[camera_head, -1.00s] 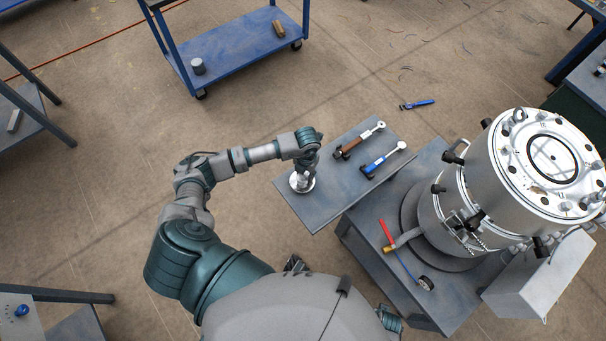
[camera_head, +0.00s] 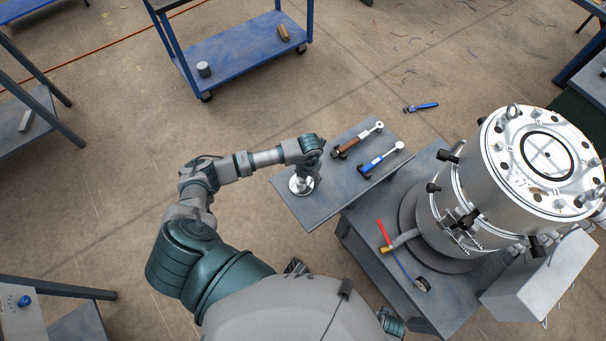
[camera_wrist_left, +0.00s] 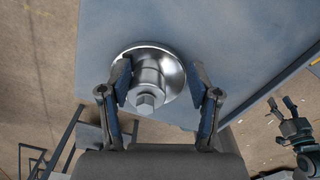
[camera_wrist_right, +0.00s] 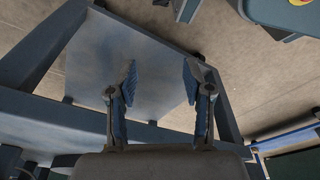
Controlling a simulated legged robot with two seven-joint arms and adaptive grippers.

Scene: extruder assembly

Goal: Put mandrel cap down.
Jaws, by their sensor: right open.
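The mandrel cap (camera_head: 301,186) is a shiny metal disc with a stepped stem and a hex end. It rests near the left corner of the grey side table (camera_head: 330,205). In the left wrist view, the cap (camera_wrist_left: 148,82) has its stem between the fingers of my left gripper (camera_wrist_left: 160,85). These fingers are spread, with a clear gap at the right finger; the left finger is close to the stem, and contact cannot be told. In the head view, my left gripper (camera_head: 306,170) is over the cap and partly hides it. My right gripper (camera_wrist_right: 158,85) is open and empty in the right wrist view.
A brown-handled tool (camera_head: 350,145) and a blue-handled tool (camera_head: 378,162) lie on the side table, right of the cap. The large metal extruder (camera_head: 500,190) stands farther right. A red-handled valve (camera_head: 384,232) is in front of it. A blue cart (camera_head: 240,60) stands behind.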

